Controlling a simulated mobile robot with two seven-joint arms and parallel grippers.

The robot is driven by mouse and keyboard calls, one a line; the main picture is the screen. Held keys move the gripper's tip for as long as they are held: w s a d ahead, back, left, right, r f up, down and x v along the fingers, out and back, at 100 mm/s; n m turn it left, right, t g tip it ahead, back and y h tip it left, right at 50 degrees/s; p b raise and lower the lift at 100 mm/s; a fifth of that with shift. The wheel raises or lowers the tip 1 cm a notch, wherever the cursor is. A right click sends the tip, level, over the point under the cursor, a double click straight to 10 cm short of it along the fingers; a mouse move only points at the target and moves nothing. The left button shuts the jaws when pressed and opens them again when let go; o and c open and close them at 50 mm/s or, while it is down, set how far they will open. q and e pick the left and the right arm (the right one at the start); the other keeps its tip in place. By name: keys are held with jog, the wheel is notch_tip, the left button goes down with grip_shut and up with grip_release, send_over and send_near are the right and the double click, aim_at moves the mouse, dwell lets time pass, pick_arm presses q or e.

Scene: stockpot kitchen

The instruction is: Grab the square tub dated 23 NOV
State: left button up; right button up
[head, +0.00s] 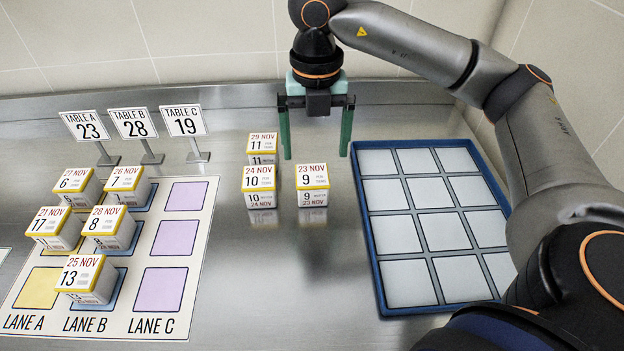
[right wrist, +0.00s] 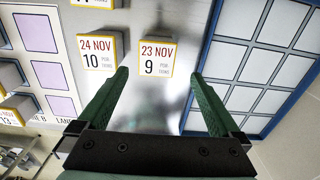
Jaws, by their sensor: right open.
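The square tub dated 23 NOV (head: 312,178) is white with a yellow-edged lid and reads 9 portions. It stands upright on the steel counter in the middle of the head view. In the right wrist view the 23 NOV tub (right wrist: 157,59) lies ahead, between the lines of the two fingers and beyond their tips. My right gripper (head: 317,155) is open and empty, above and behind the tub in the head view. The right gripper's green fingers (right wrist: 161,75) show apart in the right wrist view, not touching the tub. My left gripper is not in view.
The 24 NOV tub (head: 258,180) stands close to the left, and the 29 NOV tub (head: 262,145) behind it. A blue-rimmed tray (head: 371,255) of empty squares lies right. Several tubs stand on the lane mat (head: 205,270) at left, below table signs (head: 133,123).

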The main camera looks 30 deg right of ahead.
aim_at(312, 174)
jog(key=f, duration=0.9)
jog(key=shift+w+a+f, duration=0.2)
jog(key=shift+f, duration=0.05)
jog(key=c, duration=1.4)
jog(key=shift+r, duration=0.15)
jog(key=shift+c, duration=0.2)
